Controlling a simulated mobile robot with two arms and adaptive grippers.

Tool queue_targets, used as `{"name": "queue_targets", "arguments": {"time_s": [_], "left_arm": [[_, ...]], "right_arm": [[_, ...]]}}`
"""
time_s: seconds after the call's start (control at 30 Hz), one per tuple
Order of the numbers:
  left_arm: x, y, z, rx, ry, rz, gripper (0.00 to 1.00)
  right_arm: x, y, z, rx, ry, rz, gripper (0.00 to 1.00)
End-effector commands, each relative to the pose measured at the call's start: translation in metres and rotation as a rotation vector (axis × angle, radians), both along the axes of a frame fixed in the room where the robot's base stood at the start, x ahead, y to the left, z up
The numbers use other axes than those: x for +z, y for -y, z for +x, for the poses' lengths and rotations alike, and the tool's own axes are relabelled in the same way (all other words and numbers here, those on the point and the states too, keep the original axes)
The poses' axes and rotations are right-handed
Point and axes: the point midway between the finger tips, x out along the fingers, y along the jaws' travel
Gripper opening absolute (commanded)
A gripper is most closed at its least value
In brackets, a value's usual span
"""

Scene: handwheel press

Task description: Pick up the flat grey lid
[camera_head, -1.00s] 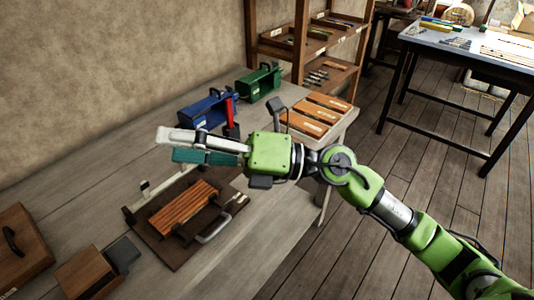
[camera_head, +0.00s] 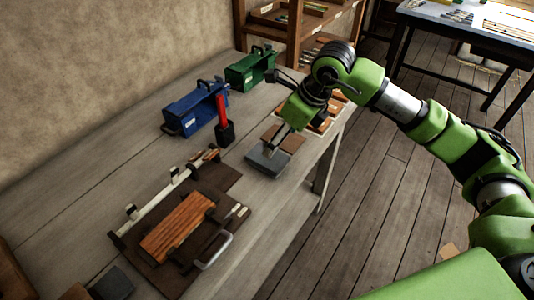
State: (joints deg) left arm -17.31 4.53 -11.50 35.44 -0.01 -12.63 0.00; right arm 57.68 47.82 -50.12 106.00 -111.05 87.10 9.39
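A flat grey square piece (camera_head: 262,163), which looks like the lid, lies on the wooden workbench near its right edge. My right gripper (camera_head: 270,149) points down over this piece, with its fingers at or just above the top. I cannot tell whether they touch it. The fingers are small and seen edge-on, so their opening is unclear. A second flat dark grey piece (camera_head: 113,283) lies at the bottom left, beside a partly cut-off wooden box (camera_head: 75,292). My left gripper is not in view.
A dark board (camera_head: 180,270) carries a slatted wooden block (camera_head: 178,228), a rail and a metal handle (camera_head: 216,252). Blue (camera_head: 196,108) and green (camera_head: 250,66) boxes stand at the back. A red-handled tool (camera_head: 222,115) stands close to the grey piece's left. Brown pieces lie behind my gripper.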

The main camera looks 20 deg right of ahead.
Motion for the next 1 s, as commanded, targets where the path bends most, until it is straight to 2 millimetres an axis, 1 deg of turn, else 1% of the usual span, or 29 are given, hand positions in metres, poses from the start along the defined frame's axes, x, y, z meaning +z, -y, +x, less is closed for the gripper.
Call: {"name": "queue_targets", "arguments": {"time_s": [0.03,0.1,0.17,0.27,0.37,0.5,0.57,0.6,0.7,0.8,0.97,1.0], "left_arm": [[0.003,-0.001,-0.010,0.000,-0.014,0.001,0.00],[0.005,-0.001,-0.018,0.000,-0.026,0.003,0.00],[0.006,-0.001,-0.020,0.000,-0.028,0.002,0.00],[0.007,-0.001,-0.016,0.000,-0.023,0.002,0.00],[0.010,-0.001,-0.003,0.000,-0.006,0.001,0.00],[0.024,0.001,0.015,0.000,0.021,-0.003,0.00],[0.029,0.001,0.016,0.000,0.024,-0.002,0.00],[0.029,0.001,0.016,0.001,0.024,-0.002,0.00],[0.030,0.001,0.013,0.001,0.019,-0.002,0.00],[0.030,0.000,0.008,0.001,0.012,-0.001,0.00],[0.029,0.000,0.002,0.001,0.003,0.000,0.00],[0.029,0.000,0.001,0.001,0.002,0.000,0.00]], "right_arm": [[-0.008,-0.003,0.002,0.001,-0.003,0.001,0.71],[-0.019,-0.006,0.006,0.001,-0.003,0.001,0.71],[-0.027,-0.008,0.008,0.002,-0.003,0.002,0.71],[-0.034,-0.010,0.011,0.002,0.001,0.002,0.71],[-0.039,-0.011,0.013,0.002,0.000,0.002,0.71],[-0.055,-0.014,0.018,0.003,-0.004,0.002,0.71],[-0.064,-0.014,0.021,0.002,-0.004,0.002,0.71],[-0.071,-0.016,0.023,0.002,-0.002,0.003,0.71],[-0.081,-0.019,0.026,0.002,-0.001,0.003,0.71],[-0.085,-0.019,0.028,0.003,0.001,0.002,0.71],[-0.086,-0.019,0.028,0.003,0.001,0.002,0.71],[-0.086,-0.019,0.028,0.003,0.001,0.002,0.68]]}}
